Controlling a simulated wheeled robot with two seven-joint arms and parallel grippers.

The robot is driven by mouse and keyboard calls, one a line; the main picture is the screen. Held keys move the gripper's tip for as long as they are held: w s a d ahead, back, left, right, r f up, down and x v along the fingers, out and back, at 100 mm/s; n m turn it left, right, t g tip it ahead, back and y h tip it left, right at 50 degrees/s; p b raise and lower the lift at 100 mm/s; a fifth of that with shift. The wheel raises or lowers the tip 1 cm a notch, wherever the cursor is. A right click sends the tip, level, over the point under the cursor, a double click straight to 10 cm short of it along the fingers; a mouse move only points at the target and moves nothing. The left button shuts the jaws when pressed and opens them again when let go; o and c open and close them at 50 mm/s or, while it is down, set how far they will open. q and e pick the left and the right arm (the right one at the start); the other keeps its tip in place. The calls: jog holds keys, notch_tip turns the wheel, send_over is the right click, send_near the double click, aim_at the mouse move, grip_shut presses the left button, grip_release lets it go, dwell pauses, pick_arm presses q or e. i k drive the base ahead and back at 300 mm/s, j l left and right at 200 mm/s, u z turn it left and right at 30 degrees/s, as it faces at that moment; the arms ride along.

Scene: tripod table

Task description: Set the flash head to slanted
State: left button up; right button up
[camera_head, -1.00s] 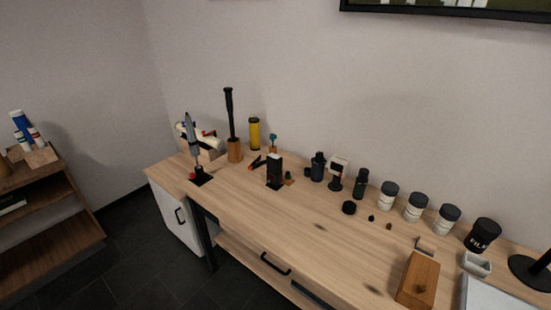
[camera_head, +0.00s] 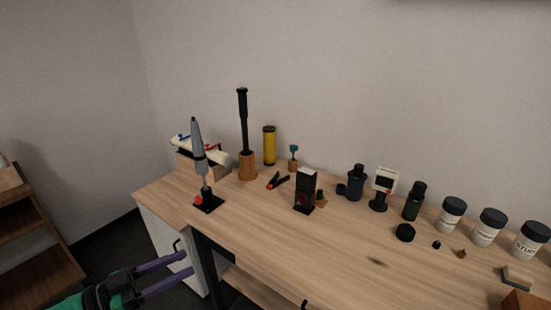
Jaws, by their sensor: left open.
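My left gripper (camera_head: 188,264) comes in at the lower left with two purple fingers apart and empty. It is in front of the table's left end, far from the flash head. My right gripper is not in view.
The wooden table (camera_head: 265,232) has a clear front strip. A grey pointed stand (camera_head: 199,145), a tall black-handled tool (camera_head: 243,120), a yellow canister (camera_head: 269,146) and a black box (camera_head: 305,188) stand left of the flash head. A dark bottle (camera_head: 414,202) stands close on its right.

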aim_at(305, 178)
jog(key=i+j+z, duration=0.4)
jog(key=j, duration=0.25)
jog(key=i+j+z, duration=0.15)
jog(key=j, duration=0.25)
jog(key=i+j+z, duration=0.2)
jog(key=j, duration=0.15)
jog(key=i+j+z, duration=0.2)
jog(key=j, duration=0.2)
jog(key=j+z, duration=0.2)
jog(key=j, duration=0.25)
jog(key=j+z, duration=0.15)
jog(key=j, duration=0.25)
jog(key=i+l+z, duration=0.15)
jog(key=z, duration=0.2)
jog(key=i+l+z, duration=0.15)
jog(key=z, duration=0.2)
jog(key=i+l+z, duration=0.1)
jog(key=z, duration=0.25)
jog(key=i, duration=0.1)
